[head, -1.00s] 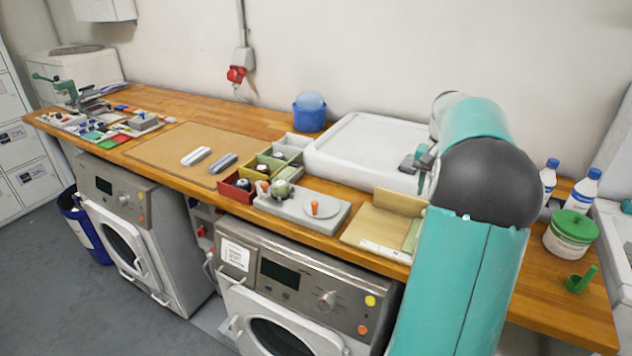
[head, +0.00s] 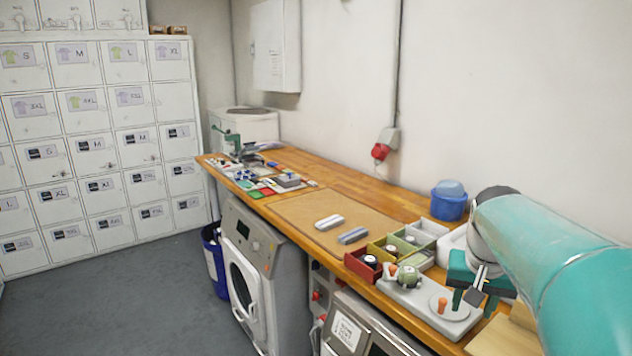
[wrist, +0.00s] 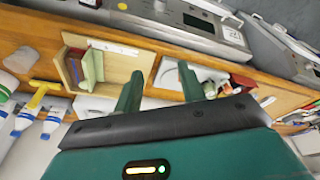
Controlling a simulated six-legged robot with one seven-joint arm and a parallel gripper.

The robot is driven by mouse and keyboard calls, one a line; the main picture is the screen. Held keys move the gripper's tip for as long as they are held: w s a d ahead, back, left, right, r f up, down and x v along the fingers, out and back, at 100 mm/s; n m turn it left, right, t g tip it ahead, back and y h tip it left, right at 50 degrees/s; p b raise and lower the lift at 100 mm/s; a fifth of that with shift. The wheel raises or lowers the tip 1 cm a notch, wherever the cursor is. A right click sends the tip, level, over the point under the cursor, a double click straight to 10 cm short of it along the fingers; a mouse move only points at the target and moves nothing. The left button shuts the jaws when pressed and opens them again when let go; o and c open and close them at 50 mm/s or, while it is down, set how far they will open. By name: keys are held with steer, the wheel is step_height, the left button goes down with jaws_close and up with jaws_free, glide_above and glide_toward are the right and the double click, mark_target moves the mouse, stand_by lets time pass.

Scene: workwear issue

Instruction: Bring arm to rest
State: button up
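My gripper (wrist: 158,88) shows in the wrist view with its two green fingers apart and nothing between them, so it is open and empty. In the head view my gripper (head: 468,298) is at the right, in front of the grey board (head: 412,296) with the orange knob. My teal arm reaches in from the right edge. In the wrist view the fingers point toward the wooden worktop (wrist: 215,72). How far the fingertips are from the worktop cannot be told.
Red, yellow and green bins (head: 361,265) stand beside the grey board. A blue tub (head: 448,203) stands at the wall. A wooden box (wrist: 88,70) and bottles (wrist: 25,117) show in the wrist view. Lockers (head: 80,150) line the left.

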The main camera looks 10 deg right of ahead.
steer(key=s+a+f+n+t, duration=0.1)
steer(key=s+a+f+n, duration=0.1)
steer(key=s+a, duration=0.4)
steer(key=s+a+f+n+t+y, duration=0.1)
steer(key=s+a+n, duration=0.3)
steer(key=a, duration=1)
steer(key=shift+s+f+t+y, duration=0.3)
steer(key=shift+s+f+t, duration=0.4)
steer(key=shift+s, duration=0.15)
